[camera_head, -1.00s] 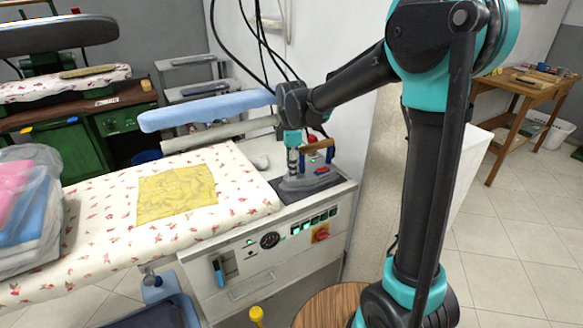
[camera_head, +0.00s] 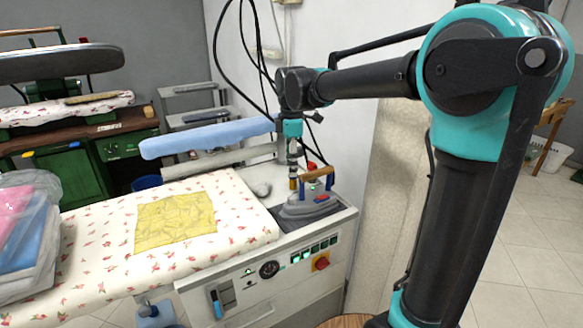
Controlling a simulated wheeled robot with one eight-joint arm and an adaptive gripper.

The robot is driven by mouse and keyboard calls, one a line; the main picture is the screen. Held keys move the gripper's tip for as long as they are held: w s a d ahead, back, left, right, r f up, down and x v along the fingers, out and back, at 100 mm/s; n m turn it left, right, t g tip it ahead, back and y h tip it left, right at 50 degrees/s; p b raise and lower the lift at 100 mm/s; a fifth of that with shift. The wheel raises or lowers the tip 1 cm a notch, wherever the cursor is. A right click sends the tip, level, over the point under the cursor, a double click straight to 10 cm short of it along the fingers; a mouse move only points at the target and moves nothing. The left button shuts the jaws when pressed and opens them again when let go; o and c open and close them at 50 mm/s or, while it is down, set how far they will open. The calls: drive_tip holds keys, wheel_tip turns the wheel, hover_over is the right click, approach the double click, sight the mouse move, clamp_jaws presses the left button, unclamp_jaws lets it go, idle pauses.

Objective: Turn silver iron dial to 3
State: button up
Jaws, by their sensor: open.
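The silver iron (camera_head: 309,206) with a wooden handle (camera_head: 316,172) rests on a dark pad at the right end of the ironing table. Red and blue parts show on it. I cannot make out its dial or any numbers. My gripper (camera_head: 293,184) points down at the left side of the iron's handle, just above the iron's body. It is open and small in the picture, with nothing seen between its fingers. I cannot tell whether it touches the iron.
A yellow cloth (camera_head: 176,219) lies on the floral ironing board (camera_head: 110,254). A blue padded sleeve arm (camera_head: 207,138) extends behind it. A control panel (camera_head: 290,262) is on the table's front. Bagged clothes (camera_head: 28,225) sit at left. Dark cables hang behind my wrist.

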wheel_tip(320, 180, up, 4)
drive_tip(key=n, duration=0.7)
hover_over(293, 197)
drive_tip(key=r+n, duration=0.1)
drive_tip(key=n, duration=0.1)
wheel_tip(293, 197, down, 17)
drive_tip(key=shift+f, duration=0.1)
clamp_jaws()
idle(0.4)
